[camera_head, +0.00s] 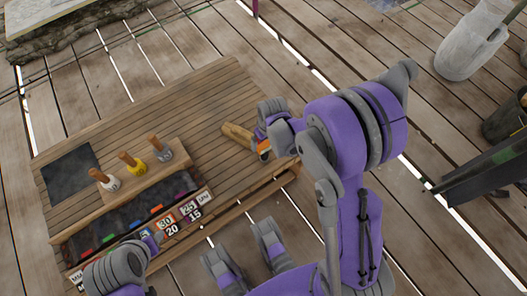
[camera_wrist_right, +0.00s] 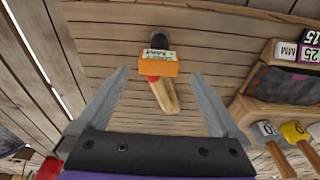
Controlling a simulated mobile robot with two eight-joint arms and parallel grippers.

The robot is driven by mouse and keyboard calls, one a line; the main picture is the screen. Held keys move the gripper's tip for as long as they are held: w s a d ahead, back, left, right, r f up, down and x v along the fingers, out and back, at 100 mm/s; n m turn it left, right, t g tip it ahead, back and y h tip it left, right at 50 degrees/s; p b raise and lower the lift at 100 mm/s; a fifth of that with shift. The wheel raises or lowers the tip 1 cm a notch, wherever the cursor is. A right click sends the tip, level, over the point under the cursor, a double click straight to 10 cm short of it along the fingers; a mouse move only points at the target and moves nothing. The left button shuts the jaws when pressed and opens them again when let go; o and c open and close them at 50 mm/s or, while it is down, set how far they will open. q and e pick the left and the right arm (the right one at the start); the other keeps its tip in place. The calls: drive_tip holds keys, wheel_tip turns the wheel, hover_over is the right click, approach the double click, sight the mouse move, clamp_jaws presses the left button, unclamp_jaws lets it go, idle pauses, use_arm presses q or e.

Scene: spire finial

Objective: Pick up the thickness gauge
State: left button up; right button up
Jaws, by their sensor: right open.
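The thickness gauge, as far as I can tell, is the orange block with a pale printed label and a dark rounded end in the right wrist view (camera_wrist_right: 157,69). In the head view its orange part (camera_head: 264,148) lies on the wooden table, partly hidden by my right arm. My right gripper (camera_wrist_right: 158,76) is open; its fingers appear on either side of the gauge, with gaps on both sides and nothing held. A pale wooden piece (camera_wrist_right: 165,97) extends from beside the gauge; I cannot tell if it is joined. My left arm shows at the lower left, its jaws unclear.
The slatted table (camera_head: 200,90) bears a dark square (camera_head: 69,172) and a wooden rack with white (camera_head: 105,180), yellow (camera_head: 131,162) and grey (camera_head: 157,149) wooden-handled tools. A dark tray with numbered labels (camera_head: 167,218) lies along the near edge. The table's far part is clear.

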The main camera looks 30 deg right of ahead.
sight(264, 145)
drive_tip(key=f, duration=0.1)
drive_tip(key=f+b, duration=0.1)
drive_tip(key=f, duration=0.1)
drive_tip(key=w+f, duration=0.1)
drive_tip(key=f, duration=0.1)
drive_tip(key=shift+b, duration=0.35)
drive_tip(key=shift+s, duration=0.1)
drive_tip(key=c, duration=1.5)
